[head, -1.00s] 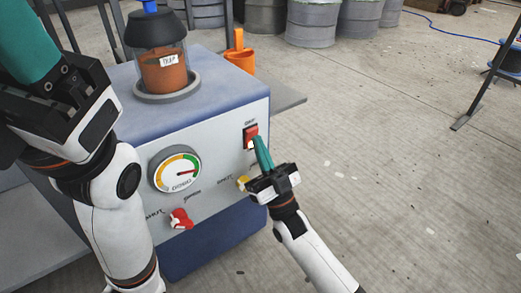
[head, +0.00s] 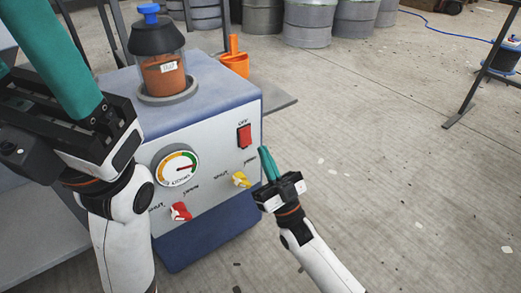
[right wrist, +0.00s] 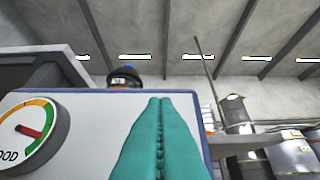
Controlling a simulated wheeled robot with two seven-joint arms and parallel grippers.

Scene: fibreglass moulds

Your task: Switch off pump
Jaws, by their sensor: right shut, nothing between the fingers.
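The pump (head: 210,125) is a blue box with a pale front panel. A red rocker switch (head: 244,137) sits at the panel's upper right, under an "OFF" label. I cannot tell which side of it is pressed in. My right gripper (head: 266,154) is shut and empty, just right of the panel and below the switch, apart from it. Its teal fingers (right wrist: 160,140) lie together in the right wrist view, where the switch is not visible. My left gripper (head: 45,95) is large at the left; its teal fingers look spread, with the tips out of frame.
The panel also has a round gauge (head: 177,168), a yellow valve handle (head: 240,180) and a red one (head: 180,212). A trap jar (head: 163,72) stands on top. An orange holder (head: 235,62) is behind. The floor at right is open.

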